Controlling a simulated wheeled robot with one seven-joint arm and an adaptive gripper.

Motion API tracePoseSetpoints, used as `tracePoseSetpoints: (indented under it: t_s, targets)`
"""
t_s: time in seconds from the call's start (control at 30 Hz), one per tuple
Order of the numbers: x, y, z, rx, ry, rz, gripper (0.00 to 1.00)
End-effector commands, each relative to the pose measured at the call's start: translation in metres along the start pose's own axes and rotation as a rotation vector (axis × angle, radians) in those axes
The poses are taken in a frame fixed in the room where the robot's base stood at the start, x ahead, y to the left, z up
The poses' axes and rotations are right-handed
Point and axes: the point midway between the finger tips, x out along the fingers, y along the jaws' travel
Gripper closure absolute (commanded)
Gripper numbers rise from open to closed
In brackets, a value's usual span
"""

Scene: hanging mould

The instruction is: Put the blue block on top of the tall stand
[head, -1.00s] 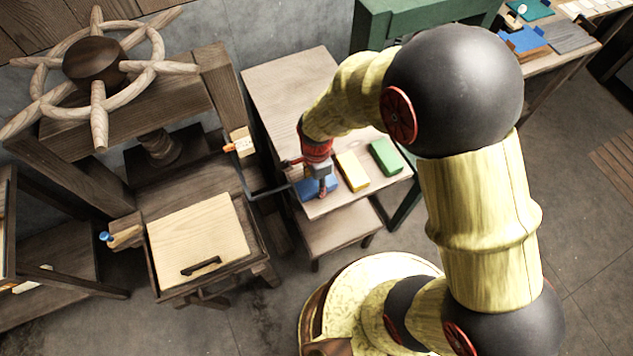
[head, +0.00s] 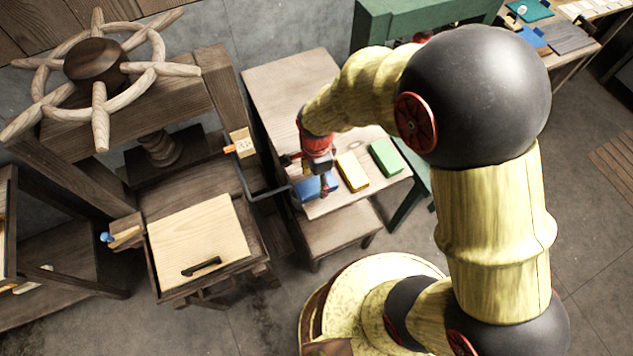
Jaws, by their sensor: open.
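The blue block (head: 310,190) lies on the wooden table (head: 283,75) near its front edge, to the left of a yellow block. My gripper (head: 322,184) is open, pointing down right at the blue block, and its fingers hide part of it. Whether the fingers straddle the block or touch it I cannot tell. I cannot make out with certainty which thing is the tall stand.
A yellow block (head: 352,171) and a green block (head: 385,157) lie close to the right of the blue one. A wooden press with a spoked wheel (head: 97,68) stands at left. A low wooden step (head: 338,232) is in front of the table.

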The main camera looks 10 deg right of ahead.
Motion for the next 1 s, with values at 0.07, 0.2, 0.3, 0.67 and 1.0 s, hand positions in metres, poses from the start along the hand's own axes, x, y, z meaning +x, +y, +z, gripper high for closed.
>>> tracePoseSetpoints:
  t_s: [0.07,0.2,0.3,0.67,1.0]
  targets:
    - [-0.019,-0.001,0.0,0.0,0.0,-0.004,0.41]
    - [-0.049,-0.001,0.0,0.0,0.0,-0.003,0.41]
    - [-0.066,0.0,0.0,0.0,0.0,-0.003,0.41]
    - [-0.092,0.001,0.0,0.0,0.0,0.001,0.41]
    - [-0.182,0.022,-0.033,-0.333,0.033,-0.141,0.41]
